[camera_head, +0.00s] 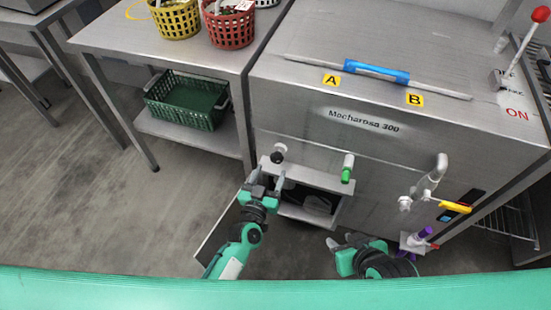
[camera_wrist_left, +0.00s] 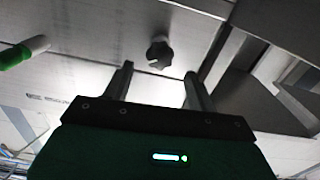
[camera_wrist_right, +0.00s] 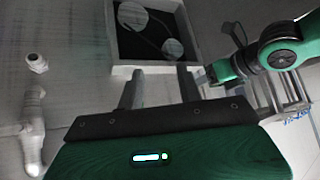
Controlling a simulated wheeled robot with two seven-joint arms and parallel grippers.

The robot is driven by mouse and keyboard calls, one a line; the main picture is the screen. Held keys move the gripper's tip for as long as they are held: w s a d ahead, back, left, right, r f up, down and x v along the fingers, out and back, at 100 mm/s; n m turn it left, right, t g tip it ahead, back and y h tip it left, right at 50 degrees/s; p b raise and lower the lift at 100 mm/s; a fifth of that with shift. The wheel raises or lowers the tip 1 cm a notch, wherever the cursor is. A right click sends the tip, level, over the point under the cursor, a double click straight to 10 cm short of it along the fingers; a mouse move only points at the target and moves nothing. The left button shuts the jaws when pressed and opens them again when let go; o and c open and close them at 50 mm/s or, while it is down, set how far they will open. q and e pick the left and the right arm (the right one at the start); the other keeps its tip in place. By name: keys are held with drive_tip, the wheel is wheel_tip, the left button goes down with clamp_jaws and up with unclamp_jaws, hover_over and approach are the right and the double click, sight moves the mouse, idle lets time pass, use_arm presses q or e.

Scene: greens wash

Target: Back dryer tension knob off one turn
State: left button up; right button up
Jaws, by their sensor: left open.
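The black lobed knob (camera_head: 278,153) sits on the front of the steel Macharosa 300 machine (camera_head: 340,150), left of a green-tipped white handle (camera_head: 347,170). My left gripper (camera_head: 267,176) is open just below and in front of the knob. In the left wrist view the knob (camera_wrist_left: 159,52) appears above and between the two fingertips (camera_wrist_left: 158,72), with nothing held. It looks close but apart from the fingers. My right gripper (camera_head: 342,241) is low, right of the machine's open compartment. In the right wrist view its fingers (camera_wrist_right: 160,72) are apart and empty.
A pipe tap (camera_head: 428,180), a yellow handle (camera_head: 455,207) and a purple-handled valve (camera_head: 424,233) project from the machine's right front. An open compartment (camera_head: 312,198) lies below the knob. A table with baskets (camera_head: 232,24) and a green crate (camera_head: 187,101) stands left.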

sight(275, 160)
use_arm(q)
drive_tip(key=x, duration=0.6)
drive_tip(key=shift+w+d+b, duration=0.1)
drive_tip(key=shift+w+b, duration=0.15)
drive_tip(key=shift+b, duration=0.15)
use_arm(e)
drive_tip(key=shift+w+a+f+t+y, duration=0.1)
drive_tip(key=shift+w+a+t+y, duration=0.2)
drive_tip(key=shift+a, duration=0.2)
drive_tip(key=shift+w+a+t+y, duration=0.2)
drive_tip(key=shift+a+t, duration=0.1)
drive_tip(key=shift+a, duration=0.2)
use_arm(q)
drive_tip(key=c, duration=1)
